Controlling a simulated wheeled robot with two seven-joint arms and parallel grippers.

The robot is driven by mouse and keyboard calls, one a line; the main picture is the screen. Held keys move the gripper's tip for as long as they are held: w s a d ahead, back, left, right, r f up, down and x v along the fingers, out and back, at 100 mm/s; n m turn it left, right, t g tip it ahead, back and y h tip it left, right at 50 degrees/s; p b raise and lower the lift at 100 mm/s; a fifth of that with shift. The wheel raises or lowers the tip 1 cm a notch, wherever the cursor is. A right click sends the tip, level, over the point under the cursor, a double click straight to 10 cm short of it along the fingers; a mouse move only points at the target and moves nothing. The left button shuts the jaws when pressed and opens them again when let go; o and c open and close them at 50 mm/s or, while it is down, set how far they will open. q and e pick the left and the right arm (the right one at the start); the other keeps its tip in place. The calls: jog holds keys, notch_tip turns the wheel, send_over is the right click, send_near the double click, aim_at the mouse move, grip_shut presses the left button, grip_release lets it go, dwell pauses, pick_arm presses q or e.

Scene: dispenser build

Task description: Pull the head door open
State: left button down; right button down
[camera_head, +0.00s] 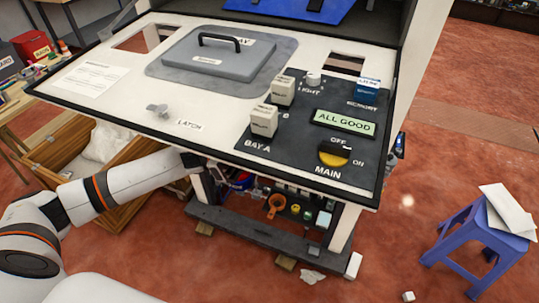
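A broad white panel with a black rim (125,95) slopes across the machine's front. No part of it is labelled as the head door, so I cannot tell for certain which part that is. The panel carries a small grey latch knob (157,110) marked LATCH and a grey lid (225,60) with a black handle, lying closed. My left arm comes in from the left and runs under the panel's near edge. Its gripper is hidden there, so I cannot tell whether it touches the panel. My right gripper is not in view.
A dark control plate (300,147) holds switches, a green ALL GOOD display (344,122) and the yellow-black MAIN knob (334,153). A wooden crate (125,180) stands below left. A blue stool (480,240) stands right. Open red floor lies between machine and stool.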

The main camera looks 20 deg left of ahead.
pick_arm(q)
jog(key=c, duration=1.5)
grip_release()
jog(key=shift+w, duration=0.25)
